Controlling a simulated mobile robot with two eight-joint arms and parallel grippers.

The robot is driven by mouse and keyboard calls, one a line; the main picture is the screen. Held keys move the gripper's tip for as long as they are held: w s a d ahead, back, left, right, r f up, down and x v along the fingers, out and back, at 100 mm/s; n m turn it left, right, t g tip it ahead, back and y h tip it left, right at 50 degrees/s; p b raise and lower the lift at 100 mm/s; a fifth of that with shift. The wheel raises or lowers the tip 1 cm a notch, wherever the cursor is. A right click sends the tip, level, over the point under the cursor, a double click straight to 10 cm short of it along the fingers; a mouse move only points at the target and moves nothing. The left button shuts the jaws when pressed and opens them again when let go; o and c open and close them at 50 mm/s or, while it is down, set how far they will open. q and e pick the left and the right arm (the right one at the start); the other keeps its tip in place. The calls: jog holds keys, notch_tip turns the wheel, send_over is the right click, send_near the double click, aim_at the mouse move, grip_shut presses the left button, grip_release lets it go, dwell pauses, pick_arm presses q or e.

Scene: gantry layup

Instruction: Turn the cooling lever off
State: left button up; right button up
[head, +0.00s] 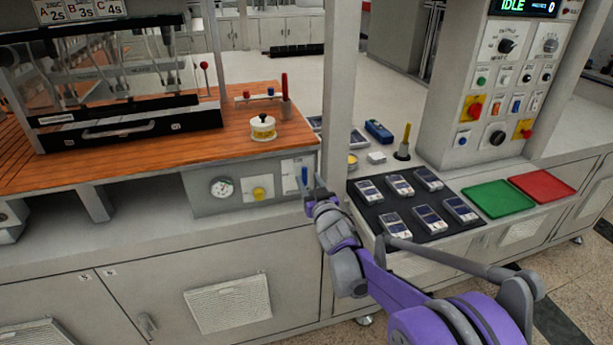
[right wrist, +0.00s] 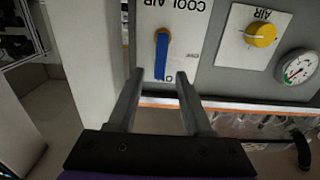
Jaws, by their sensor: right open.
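The blue cooling lever (head: 304,175) sits on a white plate at the right end of the grey panel under the wooden bench top. In the right wrist view, which is upside down, the lever (right wrist: 162,58) lies lengthwise on the plate marked "COOL AIR", its blue handle pointing toward my fingers. My right gripper (head: 314,184) is right in front of the plate. In the wrist view its two fingers (right wrist: 159,75) are open, one to each side of the lever's handle end, with nothing gripped. Whether they touch the lever cannot be told. My left gripper is out of view.
A yellow air knob (right wrist: 262,35) and a round gauge (head: 222,188) share the panel. A grey post (head: 341,100) rises just right of the lever. A black mat (head: 385,215) with several devices, a green tray (head: 497,199) and a red tray (head: 543,186) lie further right.

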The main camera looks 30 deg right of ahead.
aim_at(304, 175)
jog(key=shift+x, duration=1.2)
grip_shut()
